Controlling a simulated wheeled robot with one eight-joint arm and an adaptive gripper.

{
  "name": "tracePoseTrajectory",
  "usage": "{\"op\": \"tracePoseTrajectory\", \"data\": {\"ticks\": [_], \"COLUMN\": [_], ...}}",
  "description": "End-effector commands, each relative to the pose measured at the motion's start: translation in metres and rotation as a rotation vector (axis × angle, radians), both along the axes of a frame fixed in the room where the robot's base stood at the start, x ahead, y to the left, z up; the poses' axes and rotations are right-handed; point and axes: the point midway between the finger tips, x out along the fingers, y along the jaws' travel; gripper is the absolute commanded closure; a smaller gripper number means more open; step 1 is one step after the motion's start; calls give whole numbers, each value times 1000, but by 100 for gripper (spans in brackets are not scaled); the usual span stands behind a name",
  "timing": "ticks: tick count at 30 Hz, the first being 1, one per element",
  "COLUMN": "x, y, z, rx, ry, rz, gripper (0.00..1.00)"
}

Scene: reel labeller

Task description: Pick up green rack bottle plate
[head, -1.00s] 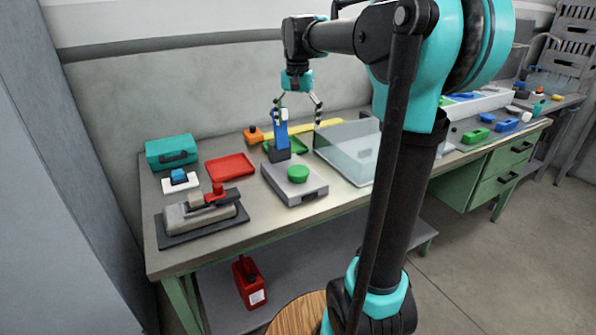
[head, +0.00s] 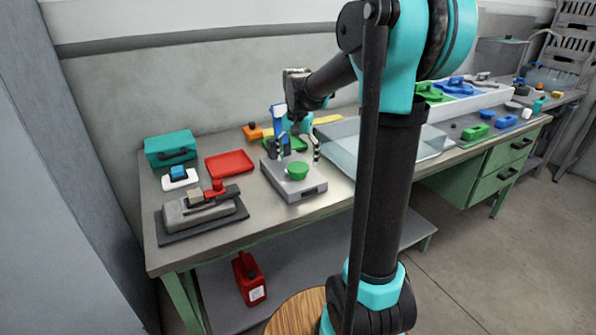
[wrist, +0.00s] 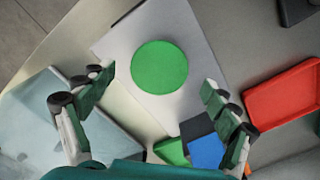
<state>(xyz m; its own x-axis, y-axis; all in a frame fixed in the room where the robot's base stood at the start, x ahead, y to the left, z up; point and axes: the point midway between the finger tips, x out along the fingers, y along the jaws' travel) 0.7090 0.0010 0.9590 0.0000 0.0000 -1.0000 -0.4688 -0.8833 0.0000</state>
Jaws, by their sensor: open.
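A green round piece (head: 298,171) sits on top of a grey box-like device (head: 310,187) on the bench. In the wrist view the green disc (wrist: 159,67) lies on the device's pale top (wrist: 120,45), between and just beyond the fingertips. My gripper (head: 298,152) is open and empty, pointing down just behind the green piece in the head view. In the wrist view its two fingers (wrist: 160,85) are spread wide on either side, apart from the disc. A green tray (head: 272,142) lies behind, partly hidden by a blue upright piece and my gripper.
The blue upright piece (head: 279,118) on a dark base stands close to my gripper. A red tray (head: 230,163) is to the left; a clear-walled bin (head: 340,153) is to the right. A teal box (head: 171,149) and a grey clamp-like fixture (head: 200,210) stand farther left.

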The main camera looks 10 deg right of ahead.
Motion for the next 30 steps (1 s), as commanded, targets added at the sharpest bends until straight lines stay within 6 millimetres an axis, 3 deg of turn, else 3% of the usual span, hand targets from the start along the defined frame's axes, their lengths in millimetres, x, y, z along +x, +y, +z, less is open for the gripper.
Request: {"op": "tracePoseTrajectory", "data": {"ticks": [7,16,30], "x": [0,0,0], "y": [-1,-1,-1], "z": [-31,-35,-35], "rx": [0,0,0], "ry": [0,0,0], "rz": [0,0,0], "gripper": [12,13,72]}}
